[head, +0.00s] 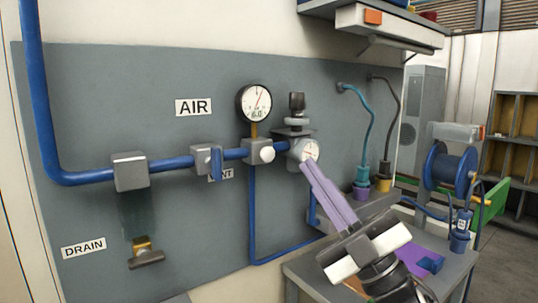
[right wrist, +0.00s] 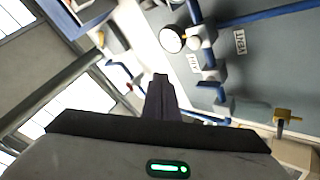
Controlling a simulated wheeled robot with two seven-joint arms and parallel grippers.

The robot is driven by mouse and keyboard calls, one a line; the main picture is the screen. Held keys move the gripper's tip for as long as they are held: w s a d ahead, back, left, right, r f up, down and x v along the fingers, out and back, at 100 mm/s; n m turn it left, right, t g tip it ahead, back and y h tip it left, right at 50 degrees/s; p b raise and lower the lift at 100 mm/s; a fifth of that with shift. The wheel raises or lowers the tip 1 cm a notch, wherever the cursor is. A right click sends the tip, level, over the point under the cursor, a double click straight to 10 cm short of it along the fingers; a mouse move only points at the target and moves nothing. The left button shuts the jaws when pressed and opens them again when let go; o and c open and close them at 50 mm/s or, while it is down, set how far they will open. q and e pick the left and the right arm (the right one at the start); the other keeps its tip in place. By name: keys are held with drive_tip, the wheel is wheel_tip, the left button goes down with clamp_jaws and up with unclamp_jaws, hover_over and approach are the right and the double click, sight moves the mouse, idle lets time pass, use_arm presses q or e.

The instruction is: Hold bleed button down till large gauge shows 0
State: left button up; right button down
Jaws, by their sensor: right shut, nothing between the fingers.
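The large round gauge (head: 254,102) is on the grey panel, above the blue pipe. Its needle points up and slightly right, and the small digits are too fine to read surely. A round white button (head: 267,154) sticks out of the grey block below it; I take it for the bleed button. My right gripper (head: 307,166) is shut and empty, its purple fingers pointing up and left. Its tips overlap the lower edge of a smaller gauge (head: 308,149), right of the button; contact cannot be told. The shut fingers also show in the right wrist view (right wrist: 160,80). My left gripper is not in view.
A blue-handled valve (head: 216,161) sits on the pipe left of the button. A black-knobbed regulator (head: 297,105) stands above the small gauge. A drain valve (head: 146,257) hangs lower left. A grey bench (head: 310,272), a blue reel (head: 452,168) and shelves are right.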

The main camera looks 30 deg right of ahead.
sight(266, 153)
drive_tip(key=w, duration=0.7)
drive_tip(key=shift+w+a, duration=0.35)
drive_tip(key=shift+w, duration=0.05)
drive_tip(key=shift+w, duration=0.2)
idle(1.5)
drive_tip(key=shift+w, duration=0.25)
drive_tip(key=shift+w, duration=0.5)
idle(2.4)
